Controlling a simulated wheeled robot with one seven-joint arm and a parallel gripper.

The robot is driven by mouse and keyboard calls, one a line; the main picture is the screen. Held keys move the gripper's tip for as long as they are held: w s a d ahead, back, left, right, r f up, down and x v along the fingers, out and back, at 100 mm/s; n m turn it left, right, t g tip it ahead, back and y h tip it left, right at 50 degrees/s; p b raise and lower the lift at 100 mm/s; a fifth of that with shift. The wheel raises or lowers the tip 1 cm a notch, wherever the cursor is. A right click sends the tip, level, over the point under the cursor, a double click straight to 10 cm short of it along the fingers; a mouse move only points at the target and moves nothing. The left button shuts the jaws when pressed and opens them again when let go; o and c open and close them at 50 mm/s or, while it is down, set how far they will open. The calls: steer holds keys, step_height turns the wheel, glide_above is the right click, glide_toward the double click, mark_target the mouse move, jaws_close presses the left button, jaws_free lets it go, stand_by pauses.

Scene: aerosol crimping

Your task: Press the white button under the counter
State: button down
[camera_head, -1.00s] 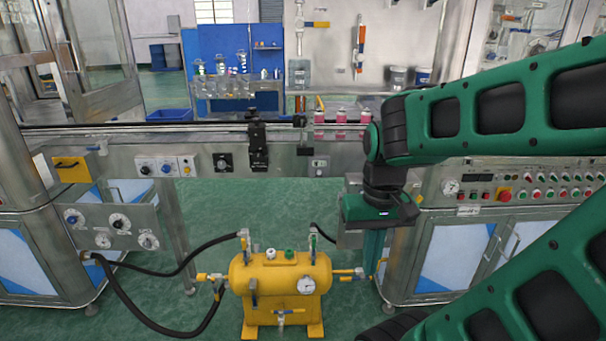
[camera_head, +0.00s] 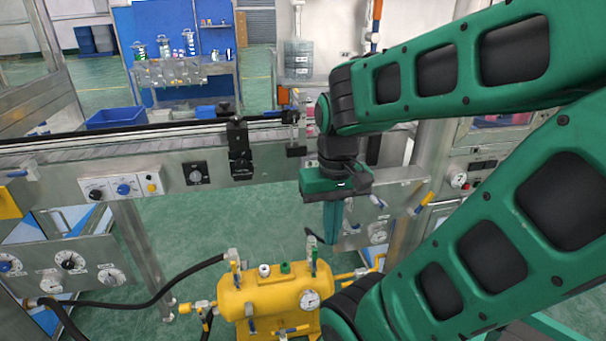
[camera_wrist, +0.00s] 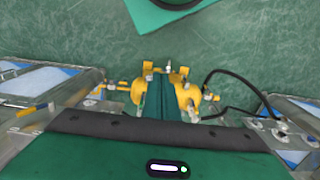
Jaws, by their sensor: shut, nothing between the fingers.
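Under the conveyor counter (camera_head: 60,158), a front panel carries a box with a black and a blue knob (camera_head: 124,188). Beside it is a small white button box (camera_head: 152,183) with a yellowish button on its face; a separate white button is too small to make out. My gripper (camera_head: 332,240) hangs pointing down, its green fingers closed together and empty. It is in front of the counter, well to the right of the button box, touching nothing visible. In the wrist view my gripper (camera_wrist: 160,78) shows against the yellow tank, and I cannot pick out the button box.
A yellow tank (camera_head: 265,297) with gauge, valves and black hoses stands on the floor below my gripper. A lower gauge panel (camera_head: 72,272) juts out at left. Another gauge panel (camera_head: 378,232) is right of my gripper.

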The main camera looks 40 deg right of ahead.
steer(key=shift+d, duration=0.2)
steer(key=w+d+f+m+t, duration=0.2)
steer(key=w+d+f+t, duration=0.1)
steer(key=w+d+f, duration=0.4)
steer(key=w+d+f+m+t, duration=0.2)
steer(key=w+d+m+t, duration=0.15)
steer(key=w, duration=0.55)
steer(key=w+d+f+m+t+h, duration=0.1)
steer(key=w+d+f+m, duration=0.1)
steer(key=d, duration=0.4)
steer(key=w+d+f+m+t, duration=0.1)
steer(key=w+d+m+t, duration=0.1)
steer(key=d, duration=0.4)
steer(key=shift+w+f+m+h, duration=0.4)
steer(key=shift+m, duration=0.35)
steer(key=shift+d, duration=0.15)
steer(key=w+d, duration=0.4)
steer(key=w, duration=0.3)
steer(key=shift+w+d, duration=0.25)
steer(key=shift+w+d, duration=0.45)
steer(key=shift+w, duration=0.15)
stand_by(1.0)
steer(key=shift+s, duration=0.1)
steer(key=shift+s+a, duration=0.45)
steer(key=shift+s, duration=0.15)
